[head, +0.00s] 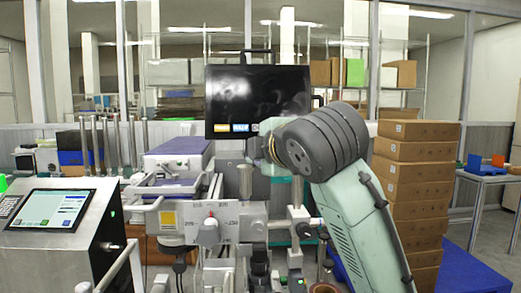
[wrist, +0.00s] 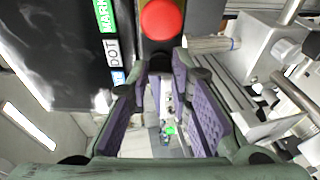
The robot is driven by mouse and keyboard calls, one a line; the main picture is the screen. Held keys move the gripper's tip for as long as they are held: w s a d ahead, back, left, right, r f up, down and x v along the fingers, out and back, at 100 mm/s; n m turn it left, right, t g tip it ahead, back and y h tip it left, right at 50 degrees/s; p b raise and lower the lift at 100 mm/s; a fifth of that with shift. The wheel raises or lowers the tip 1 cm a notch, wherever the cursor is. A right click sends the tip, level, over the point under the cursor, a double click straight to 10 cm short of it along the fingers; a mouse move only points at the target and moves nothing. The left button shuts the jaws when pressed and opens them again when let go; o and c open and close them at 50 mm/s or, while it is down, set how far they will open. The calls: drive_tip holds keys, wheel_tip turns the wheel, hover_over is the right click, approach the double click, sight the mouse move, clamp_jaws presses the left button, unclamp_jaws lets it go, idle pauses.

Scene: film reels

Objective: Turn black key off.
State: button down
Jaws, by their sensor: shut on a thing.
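My gripper (wrist: 160,75) shows in the wrist view as two purple-padded fingers, with a gap along their length and their tips on a small dark piece. This piece, seemingly the black key (wrist: 159,62), sits just below a round red button (wrist: 161,19). Its turn angle cannot be read. In the head view my thick grey wrist joint reaches up to the lower right of a black screen (head: 257,98). There the fingers and the key are hidden behind my arm.
The black screen also fills the upper left of the wrist view (wrist: 60,60), with coloured labels along its edge. Metal machine parts (wrist: 262,50) stand close at right. In the head view, stacked cardboard boxes (head: 415,170) stand right and a tablet panel (head: 50,209) left.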

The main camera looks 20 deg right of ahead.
drive_tip(key=c, duration=1.7)
unclamp_jaws()
drive_tip(key=v, duration=1.2)
